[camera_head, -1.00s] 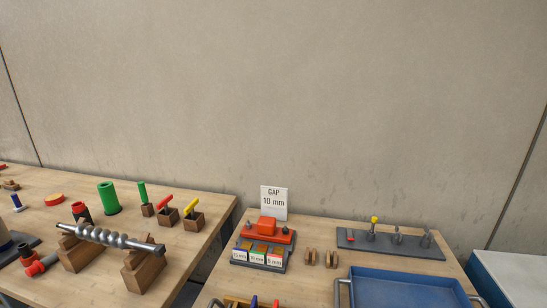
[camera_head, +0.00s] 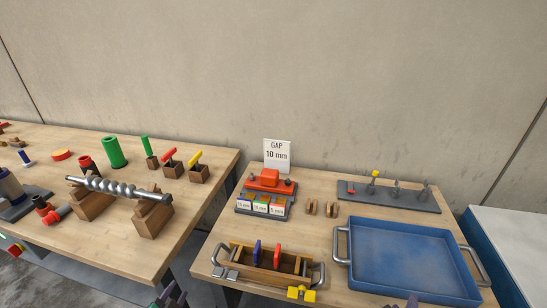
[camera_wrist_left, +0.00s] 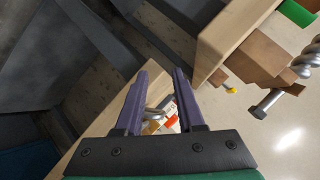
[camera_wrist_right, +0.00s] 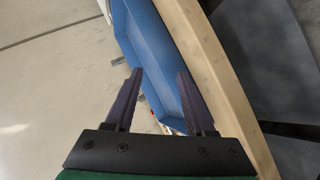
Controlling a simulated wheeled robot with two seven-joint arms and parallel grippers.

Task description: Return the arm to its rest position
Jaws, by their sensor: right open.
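My left gripper (camera_head: 172,296) just enters the bottom edge of the head view, in front of the gap between the two tables. In the left wrist view its purple fingers (camera_wrist_left: 161,78) stand apart with nothing held between them. A table edge and floor lie beyond them. My right gripper (camera_head: 402,303) shows only as dark tips at the bottom edge of the head view, below the blue tray (camera_head: 405,292). In the right wrist view its fingers (camera_wrist_right: 158,75) are open and empty, with the tray beyond. Most of both arms is out of view.
The right table (camera_head: 315,229) bears a wooden tote (camera_head: 236,261), a yellow piece (camera_head: 301,294), a red-topped block (camera_head: 268,181) and a grey tool rack (camera_head: 395,198). The left table (camera_head: 120,255) bears a steel auger (camera_head: 118,187) on wooden stands. A sign (camera_head: 277,154) reads GAP 10 mm.

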